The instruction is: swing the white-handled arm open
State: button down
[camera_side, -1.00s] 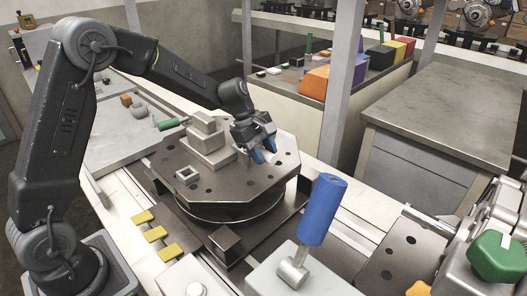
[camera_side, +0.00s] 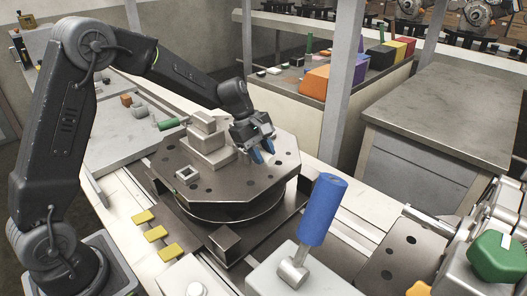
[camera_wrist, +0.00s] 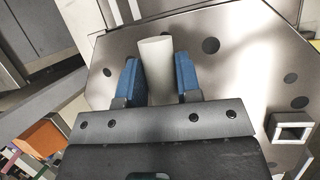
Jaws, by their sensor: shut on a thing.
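The white handle (camera_wrist: 157,66) is a pale upright cylinder between the two blue fingers of my gripper (camera_wrist: 158,80) in the wrist view. My gripper is shut on it, though a thin gap seems to show beside the right finger. In the side view my gripper (camera_side: 262,152) is low over the right part of the dark octagonal plate (camera_side: 228,192). My fingers and wrist hide the handle there. The rest of the arm it belongs to cannot be made out. A pale stepped block (camera_side: 207,152) stands on the plate just left of my gripper.
A small square socket (camera_side: 187,175) is on the plate's left part. A tilted blue handle (camera_side: 322,210) rises in front of the plate, and a green handle (camera_side: 168,124) lies behind it. Yellow tabs (camera_side: 155,234) line the left side. A grey post (camera_side: 345,90) stands behind right.

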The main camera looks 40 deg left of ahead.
jog(key=s+m+g, duration=0.1)
jog(key=m, duration=0.1)
jog(key=s+m, duration=0.1)
jog(key=m, duration=0.1)
jog(key=shift+s+a+g, duration=0.1)
jog(key=shift+a+g, duration=0.25)
jog(key=shift+g, duration=0.05)
jog(key=s+m, duration=0.1)
jog(key=m, duration=0.1)
jog(key=a+m+g, duration=0.1)
jog(key=shift+s+a+m+g, duration=0.15)
jog(key=shift+s+m+g, duration=0.15)
jog(key=shift+s+m, duration=0.1)
jog(key=a+m, duration=0.1)
jog(key=m, duration=0.1)
jog(key=s+a+m+g, duration=0.1)
jog(key=m, duration=0.1)
jog(key=shift+s+g+y, duration=0.15)
jog(key=shift+g+y, duration=0.15)
jog(key=shift+y, duration=0.1)
jog(key=shift+s+a+r+m+g+y, duration=0.2)
jog(key=shift+a+m, duration=0.25)
jog(key=shift+m, duration=0.45)
jog(key=shift+s+a+f+m+g+y, duration=0.1)
jog(key=shift+a+m+g+y, duration=0.25)
jog(key=shift+m, duration=0.55)
jog(key=shift+a, duration=0.2)
jog(key=c, duration=0.8)
grip_release()
